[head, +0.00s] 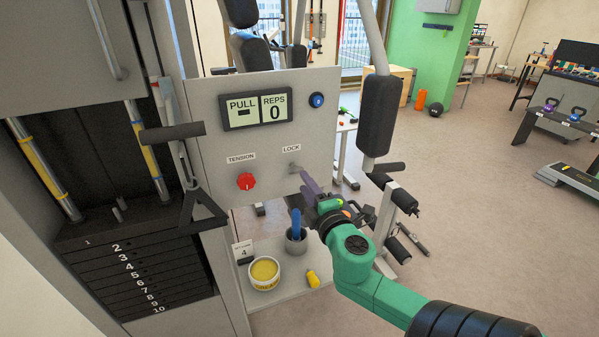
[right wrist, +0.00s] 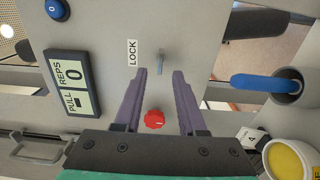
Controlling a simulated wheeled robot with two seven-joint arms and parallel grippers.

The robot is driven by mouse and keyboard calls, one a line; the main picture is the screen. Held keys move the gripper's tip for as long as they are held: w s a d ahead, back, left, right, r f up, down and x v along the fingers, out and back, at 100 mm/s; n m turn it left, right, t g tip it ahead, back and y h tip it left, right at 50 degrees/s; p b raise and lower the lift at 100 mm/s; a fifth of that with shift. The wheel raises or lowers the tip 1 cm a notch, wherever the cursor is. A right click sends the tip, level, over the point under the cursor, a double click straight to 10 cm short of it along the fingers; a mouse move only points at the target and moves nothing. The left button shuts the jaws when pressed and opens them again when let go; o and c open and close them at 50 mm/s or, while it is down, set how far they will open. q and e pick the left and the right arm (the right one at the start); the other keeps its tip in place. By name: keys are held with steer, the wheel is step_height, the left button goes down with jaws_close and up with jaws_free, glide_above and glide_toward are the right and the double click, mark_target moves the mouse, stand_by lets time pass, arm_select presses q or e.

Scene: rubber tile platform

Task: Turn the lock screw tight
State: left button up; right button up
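The lock screw (head: 294,168) is a small grey metal piece on the grey panel (head: 220,160), under the LOCK label (head: 291,148). The right wrist view shows it end on as a thin pin (right wrist: 161,62) just beyond the fingertips, roughly centred between them. My right gripper (head: 311,185) is in front of the panel, just below and right of the screw in the head view. Its two purple fingers (right wrist: 159,76) are apart, with nothing between them. I cannot tell the exact gap from fingertips to screw. My left gripper is in neither view.
A red tension knob (head: 246,181) sits left of the screw, with a display (head: 257,108) and blue button (head: 316,100) above. Below stand a grey cup (head: 296,243) with a blue-handled tool and a yellow tub (head: 264,272). A black padded arm (head: 380,115) hangs to the right.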

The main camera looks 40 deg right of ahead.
mark_target(297, 172)
steer(key=x, duration=0.5)
steer(key=shift+p, duration=0.3)
jaws_close()
